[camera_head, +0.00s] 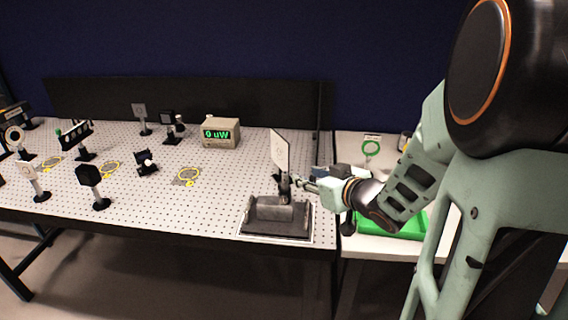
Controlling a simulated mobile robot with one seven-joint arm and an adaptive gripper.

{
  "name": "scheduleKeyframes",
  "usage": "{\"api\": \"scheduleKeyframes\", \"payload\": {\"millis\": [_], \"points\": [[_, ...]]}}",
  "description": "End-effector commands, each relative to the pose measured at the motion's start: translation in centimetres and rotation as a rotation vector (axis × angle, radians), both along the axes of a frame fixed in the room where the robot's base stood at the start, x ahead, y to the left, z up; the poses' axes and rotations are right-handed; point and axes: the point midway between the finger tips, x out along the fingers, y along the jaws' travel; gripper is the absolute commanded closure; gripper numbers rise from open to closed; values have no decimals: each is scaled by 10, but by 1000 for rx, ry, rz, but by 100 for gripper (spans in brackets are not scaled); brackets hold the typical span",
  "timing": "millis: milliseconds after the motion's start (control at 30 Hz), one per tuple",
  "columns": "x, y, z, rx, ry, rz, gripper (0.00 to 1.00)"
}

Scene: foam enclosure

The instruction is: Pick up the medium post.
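A dark block-shaped stand (277,217) sits at the front right corner of the perforated white table. A dark upright post (284,187) rises at it, with a tilted white card (281,150) above it. I cannot tell whether this is the medium post, or whether it rests in the stand. My gripper (297,181) reaches in from the right, with its fingertips at or right beside the post. The fingers are small and partly hidden against the post, so their opening and any contact are unclear.
A grey box (221,132) with a green "0 uW" display stands at the back. Several post-mounted optics, including a black square one (93,185), stand on the left. A green tray (392,226) lies on the right-hand table, partly behind my arm. The middle of the perforated table is mostly free.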

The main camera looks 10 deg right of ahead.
Motion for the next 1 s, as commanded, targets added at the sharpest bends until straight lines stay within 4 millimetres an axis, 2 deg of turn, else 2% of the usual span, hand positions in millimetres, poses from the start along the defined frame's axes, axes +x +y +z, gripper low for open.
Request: {"api": "scheduleKeyframes", "payload": {"millis": [100, 200, 500, 767, 1000], "points": [[-10, 17, 2, 42, 16, 42, 66], [-9, 24, -2, 57, 20, 58, 66], [27, 38, -20, 56, 20, 60, 66], [41, 42, -27, 55, 20, 59, 66], [65, 47, -43, 56, 20, 60, 66]]}}
